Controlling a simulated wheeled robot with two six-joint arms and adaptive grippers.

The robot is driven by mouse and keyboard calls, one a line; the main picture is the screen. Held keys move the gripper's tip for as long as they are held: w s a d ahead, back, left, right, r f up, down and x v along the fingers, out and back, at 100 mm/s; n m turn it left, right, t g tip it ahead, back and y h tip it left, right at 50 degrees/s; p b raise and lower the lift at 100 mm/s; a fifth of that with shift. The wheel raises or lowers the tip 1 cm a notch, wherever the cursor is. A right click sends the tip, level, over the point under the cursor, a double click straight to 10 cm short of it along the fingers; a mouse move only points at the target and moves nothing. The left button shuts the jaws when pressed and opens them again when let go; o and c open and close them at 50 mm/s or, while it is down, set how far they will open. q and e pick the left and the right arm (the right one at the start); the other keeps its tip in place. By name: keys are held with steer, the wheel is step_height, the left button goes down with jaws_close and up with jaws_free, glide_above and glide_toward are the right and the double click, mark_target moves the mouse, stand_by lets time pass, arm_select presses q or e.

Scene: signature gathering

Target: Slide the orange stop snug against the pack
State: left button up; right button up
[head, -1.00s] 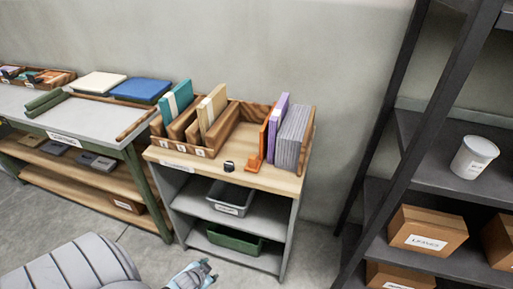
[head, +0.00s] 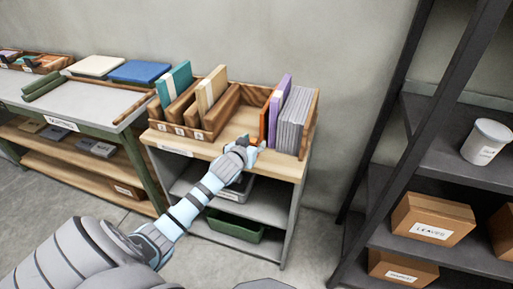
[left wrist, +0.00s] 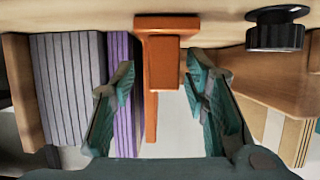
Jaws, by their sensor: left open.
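The orange stop (head: 264,124) stands upright on the wooden top of the small unit, left of the pack. The pack has a purple slab (head: 279,110) and several grey slabs (head: 294,120). In the left wrist view, the orange stop (left wrist: 164,62) shows between my left gripper's (left wrist: 157,78) open fingers, with the purple slab (left wrist: 122,60) close beside it and the grey slabs (left wrist: 68,85) farther left. I cannot tell whether stop and slab touch. In the head view my left gripper (head: 254,150) is at the unit's front edge, hiding the stop's foot. My right gripper is not in view.
A wooden divider box (head: 207,135) with teal and cream books is left of the stop. A black knob (left wrist: 275,30) shows at right in the left wrist view. A wooden end board (head: 311,125) bounds the grey slabs. A dark shelf rack (head: 385,170) stands right.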

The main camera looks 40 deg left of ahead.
arm_select(q)
steer(key=shift+w+a+f, duration=0.25)
steer(key=shift+w+a, duration=0.1)
steer(key=shift+w, duration=0.25)
jaws_close()
